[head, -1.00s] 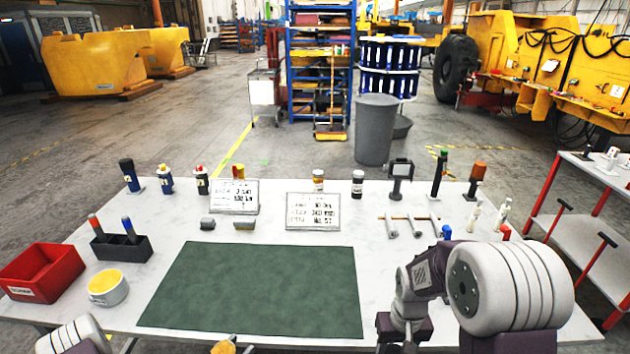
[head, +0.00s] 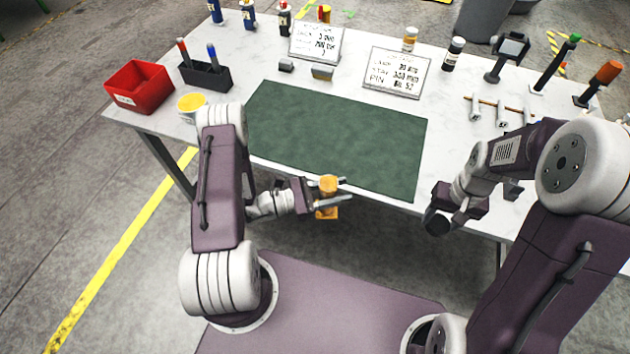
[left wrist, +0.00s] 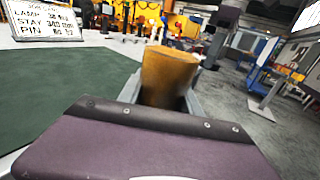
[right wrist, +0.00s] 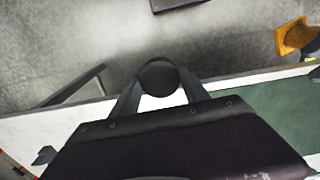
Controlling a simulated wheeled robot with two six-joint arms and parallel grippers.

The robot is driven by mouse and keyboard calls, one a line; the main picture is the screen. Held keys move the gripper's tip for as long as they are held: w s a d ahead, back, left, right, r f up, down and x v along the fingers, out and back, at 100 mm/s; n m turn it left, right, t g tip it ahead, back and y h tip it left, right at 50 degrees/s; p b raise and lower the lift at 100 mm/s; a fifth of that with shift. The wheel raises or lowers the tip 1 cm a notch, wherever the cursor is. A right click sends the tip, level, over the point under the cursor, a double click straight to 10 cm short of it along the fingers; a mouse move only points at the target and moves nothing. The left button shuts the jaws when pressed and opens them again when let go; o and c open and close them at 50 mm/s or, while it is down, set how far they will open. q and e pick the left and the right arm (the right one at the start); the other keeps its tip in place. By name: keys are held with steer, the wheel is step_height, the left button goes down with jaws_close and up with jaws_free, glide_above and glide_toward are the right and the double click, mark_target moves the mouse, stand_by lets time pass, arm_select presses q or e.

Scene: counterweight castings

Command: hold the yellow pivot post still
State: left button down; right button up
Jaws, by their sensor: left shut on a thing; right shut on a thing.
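The yellow pivot post (head: 328,184) is a short orange-yellow cylinder with a wider foot below, just off the table's front edge. My left gripper (head: 330,196) is shut on it, one finger on each side. In the left wrist view the post (left wrist: 168,76) stands between the fingers, its lower part hidden by the gripper body. My right gripper (head: 442,212) is shut on a round black thing (right wrist: 159,77), which also shows in the head view (head: 437,223) near the table's front edge. The post shows at the right of the right wrist view (right wrist: 295,37), apart from the right gripper.
A white table (head: 180,130) carries a dark green mat (head: 340,140). A red bin (head: 139,90), a black holder (head: 206,76), a yellow cup (head: 191,105) and two sign cards (head: 397,73) stand on it. The mat is clear.

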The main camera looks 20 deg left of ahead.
arm_select(q)
steer(key=d+m+g, duration=0.1)
steer(key=d, duration=0.1)
steer(key=d+m+g+h, duration=0.1)
steer(key=g, duration=0.1)
steer(key=shift+w+d+f+h, duration=0.2)
steer(key=shift+d+h, duration=0.1)
steer(key=shift+d, duration=0.1)
arm_select(e)
steer(key=shift+s, duration=0.15)
